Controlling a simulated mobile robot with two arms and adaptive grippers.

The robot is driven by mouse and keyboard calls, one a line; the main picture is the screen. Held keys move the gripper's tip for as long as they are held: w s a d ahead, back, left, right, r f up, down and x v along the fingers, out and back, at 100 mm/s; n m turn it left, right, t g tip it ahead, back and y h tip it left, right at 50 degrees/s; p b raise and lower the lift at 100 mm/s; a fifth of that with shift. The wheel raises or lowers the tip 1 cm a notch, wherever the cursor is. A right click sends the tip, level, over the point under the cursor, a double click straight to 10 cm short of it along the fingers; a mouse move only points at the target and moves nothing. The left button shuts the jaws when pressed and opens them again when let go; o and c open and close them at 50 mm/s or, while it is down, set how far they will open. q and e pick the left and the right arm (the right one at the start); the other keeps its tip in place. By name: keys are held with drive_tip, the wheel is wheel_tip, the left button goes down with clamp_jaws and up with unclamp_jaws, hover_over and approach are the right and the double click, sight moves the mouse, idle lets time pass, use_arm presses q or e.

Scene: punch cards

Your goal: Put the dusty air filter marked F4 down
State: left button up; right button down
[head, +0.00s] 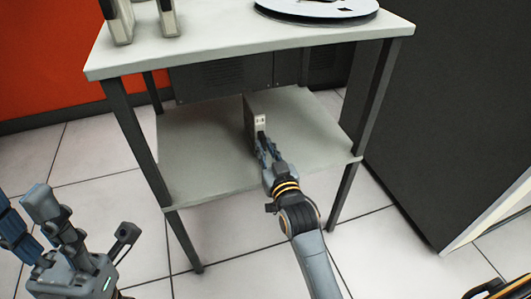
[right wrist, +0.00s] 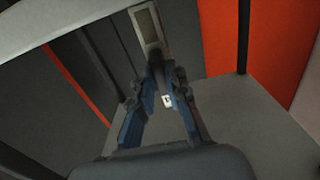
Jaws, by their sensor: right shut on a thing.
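The air filter (head: 257,121) is a thin grey panel with a pale front edge that bears a small label, too small to read. It is upright at the lower shelf (head: 205,175) of a table. My right gripper (head: 265,142) is shut on its near edge. In the right wrist view the fingers (right wrist: 157,75) close at the filter's pale edge (right wrist: 147,27). I cannot tell whether its bottom touches the shelf. My left gripper (head: 92,222) is open and empty at the lower left, away from the table.
The tabletop (head: 225,42) overhangs the shelf, with dark legs at the corners. On top are two upright pale-edged units (head: 118,22) and a round grey reel (head: 315,10). A dark cabinet (head: 455,110) stands on the right. The shelf is otherwise bare.

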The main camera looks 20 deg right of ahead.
drive_tip(key=c, duration=1.3)
unclamp_jaws()
drive_tip(key=shift+c, duration=0.2)
